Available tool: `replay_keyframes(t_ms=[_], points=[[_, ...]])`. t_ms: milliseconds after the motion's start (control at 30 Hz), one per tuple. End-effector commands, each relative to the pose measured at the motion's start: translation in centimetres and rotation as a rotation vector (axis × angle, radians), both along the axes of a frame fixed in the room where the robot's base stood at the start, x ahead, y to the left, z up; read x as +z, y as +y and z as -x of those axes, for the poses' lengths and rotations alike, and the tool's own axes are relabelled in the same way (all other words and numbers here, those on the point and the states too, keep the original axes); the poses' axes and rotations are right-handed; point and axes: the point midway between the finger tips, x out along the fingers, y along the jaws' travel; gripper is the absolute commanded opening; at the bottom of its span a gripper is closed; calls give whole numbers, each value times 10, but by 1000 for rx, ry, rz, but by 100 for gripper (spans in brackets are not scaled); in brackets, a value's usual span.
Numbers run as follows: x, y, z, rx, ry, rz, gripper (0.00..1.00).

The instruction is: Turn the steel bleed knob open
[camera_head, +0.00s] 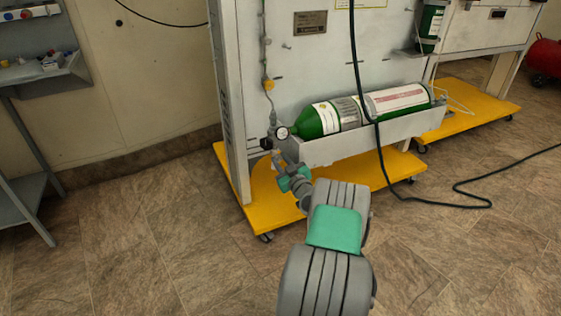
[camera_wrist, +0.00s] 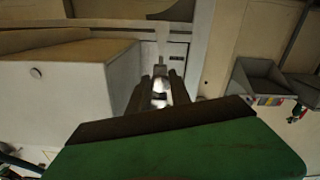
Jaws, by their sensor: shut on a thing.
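My gripper (camera_head: 276,156) reaches the valve fittings at the left end of the green oxygen cylinder (camera_head: 312,122). In the wrist view my gripper (camera_wrist: 160,84) has its two dark fingers closed around a small bright metal piece, the steel bleed knob (camera_wrist: 160,86). The fingers hide most of the knob, so its turn angle cannot be told. A round white pressure gauge (camera_head: 283,132) sits just above my gripper. A dark knob (camera_head: 266,143) is beside it on the left.
The cylinder lies in a grey tray (camera_head: 350,140) on a panel with a yellow wheeled base (camera_head: 355,172). A black hose (camera_head: 358,80) hangs in front and runs over the floor. A grey shelf (camera_head: 40,78) stands at left. Floor between is clear.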

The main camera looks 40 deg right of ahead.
Motion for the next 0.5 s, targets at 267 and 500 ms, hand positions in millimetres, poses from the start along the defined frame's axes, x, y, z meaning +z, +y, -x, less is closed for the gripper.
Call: replay_keyframes(t_ms=[267, 500], points=[[0, 0, 0, 0, -1, 0, 43], [0, 0, 0, 0, 0, 0, 46]])
